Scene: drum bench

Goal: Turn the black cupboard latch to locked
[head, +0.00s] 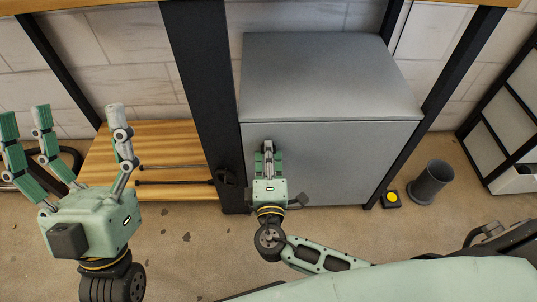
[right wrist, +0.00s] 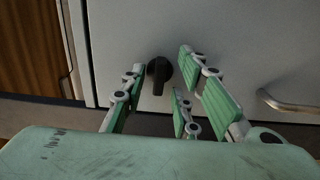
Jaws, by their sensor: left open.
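The black latch (right wrist: 158,72) shows in the right wrist view on a pale grey cupboard door (right wrist: 225,35). It has a round base, and its lever points down. My right gripper (right wrist: 158,92) is open, with one finger left of the latch and two to its right; there are visible gaps between fingers and latch. In the head view my right gripper (head: 267,155) is at the front of the grey cupboard (head: 345,150), and I cannot make out the latch there. My left gripper (head: 75,135) is open and empty, raised at the left, away from the cupboard.
A curved metal handle (right wrist: 290,103) is on the door, right of the latch. A dark post (head: 205,90) stands left of the cupboard, beside a low wooden shelf (head: 155,150). A grey cup-shaped bin (head: 431,182) and a yellow button on a black base (head: 391,198) are on the floor at right.

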